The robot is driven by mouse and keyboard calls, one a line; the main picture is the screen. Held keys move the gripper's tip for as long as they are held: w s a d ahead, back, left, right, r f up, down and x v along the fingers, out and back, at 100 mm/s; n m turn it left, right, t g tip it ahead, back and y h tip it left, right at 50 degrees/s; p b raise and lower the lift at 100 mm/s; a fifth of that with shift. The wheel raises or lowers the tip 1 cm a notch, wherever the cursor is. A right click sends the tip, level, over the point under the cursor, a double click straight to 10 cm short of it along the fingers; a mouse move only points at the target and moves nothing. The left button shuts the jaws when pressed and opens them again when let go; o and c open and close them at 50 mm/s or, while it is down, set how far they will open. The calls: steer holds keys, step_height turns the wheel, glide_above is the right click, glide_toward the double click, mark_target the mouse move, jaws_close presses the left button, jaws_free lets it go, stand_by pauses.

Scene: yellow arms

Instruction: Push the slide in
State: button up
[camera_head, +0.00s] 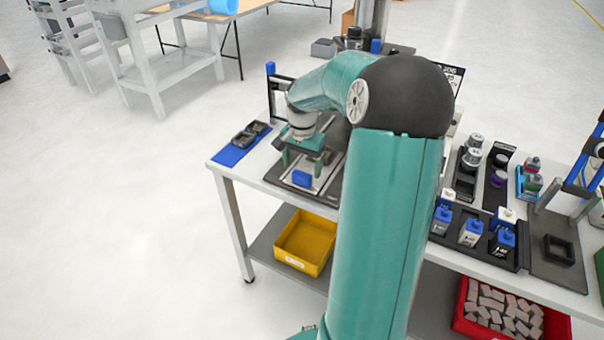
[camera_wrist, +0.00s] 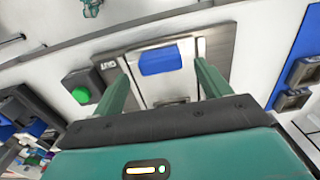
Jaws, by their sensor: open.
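The slide (camera_head: 323,181) is a light metal plate between rails on a dark fixture plate near the left end of the table. It carries a blue block (camera_head: 302,178) at its front end, and the block also shows in the wrist view (camera_wrist: 160,60). My gripper (camera_head: 303,162) points down over the slide, just behind the blue block in the head view. In the wrist view my gripper (camera_wrist: 161,64) has its two teal fingers apart, one on each side of the block and slide. Nothing is held. Whether the fingers touch the slide is unclear.
A green button (camera_wrist: 82,95) on a dark box is beside the fixture. A blue mat (camera_head: 240,146) with dark parts lies at the table's left end. To the right stand blue-topped pieces (camera_head: 471,233). A yellow bin (camera_head: 305,241) and red bin (camera_head: 510,312) sit below.

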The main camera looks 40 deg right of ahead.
mark_target(302, 173)
steer(key=shift+f, duration=1.95)
steer(key=shift+d, duration=0.1)
steer(key=c, duration=1.4)
